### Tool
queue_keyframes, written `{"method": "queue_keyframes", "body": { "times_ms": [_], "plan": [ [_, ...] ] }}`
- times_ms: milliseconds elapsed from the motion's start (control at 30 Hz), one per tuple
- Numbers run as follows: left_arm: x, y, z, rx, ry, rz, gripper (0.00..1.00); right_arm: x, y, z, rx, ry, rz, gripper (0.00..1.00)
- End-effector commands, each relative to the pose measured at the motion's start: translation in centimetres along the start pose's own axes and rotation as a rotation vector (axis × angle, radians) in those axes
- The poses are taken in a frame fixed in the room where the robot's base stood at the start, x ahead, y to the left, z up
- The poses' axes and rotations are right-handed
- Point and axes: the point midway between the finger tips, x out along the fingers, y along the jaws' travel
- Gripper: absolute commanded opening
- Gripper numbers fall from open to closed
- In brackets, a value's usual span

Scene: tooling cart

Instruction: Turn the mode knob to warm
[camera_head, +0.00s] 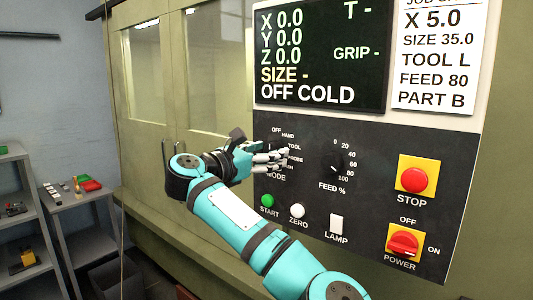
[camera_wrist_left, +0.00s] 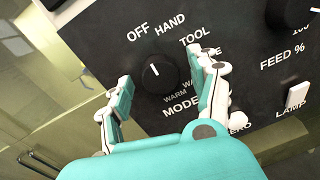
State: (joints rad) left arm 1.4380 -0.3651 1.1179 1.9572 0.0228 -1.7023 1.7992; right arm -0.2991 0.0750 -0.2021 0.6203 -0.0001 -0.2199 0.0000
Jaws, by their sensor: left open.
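The mode knob (camera_wrist_left: 158,76) is a round black knob with a white pointer line on the dark control panel. In the left wrist view its pointer is towards the top, near the OFF and HAND labels. The WARM label (camera_wrist_left: 175,97) lies below it. My left gripper (camera_wrist_left: 163,68) is open, with one finger on either side of the knob; I cannot tell whether they touch it. In the head view the left gripper (camera_head: 272,156) is in front of the MODE dial and hides most of the knob.
The screen (camera_head: 318,55) reads OFF COLD. The feed knob (camera_head: 332,163), red stop button (camera_head: 414,180), power switch (camera_head: 403,243), green start button (camera_head: 267,200), white zero button (camera_head: 297,211) and lamp switch (camera_head: 336,224) are close by. Shelves (camera_head: 75,198) stand at the left.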

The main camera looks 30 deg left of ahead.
Motion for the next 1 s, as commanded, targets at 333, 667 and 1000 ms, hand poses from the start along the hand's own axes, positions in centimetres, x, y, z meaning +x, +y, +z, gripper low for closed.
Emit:
{"method": "queue_keyframes", "body": {
  "times_ms": [333,667,1000],
  "plan": [
    [-0.02,0.01,-0.02,0.000,0.000,0.000,0.41,-0.01,0.68,0.18,-0.002,-0.002,0.008,0.64],
    [-0.04,0.01,-0.02,0.001,0.000,0.001,0.06,0.00,0.68,0.21,-0.001,-0.003,0.008,0.64],
    [-0.04,0.03,-0.19,0.085,0.006,0.001,0.06,0.74,0.50,0.27,0.001,-0.002,0.006,0.64]
  ]
}}
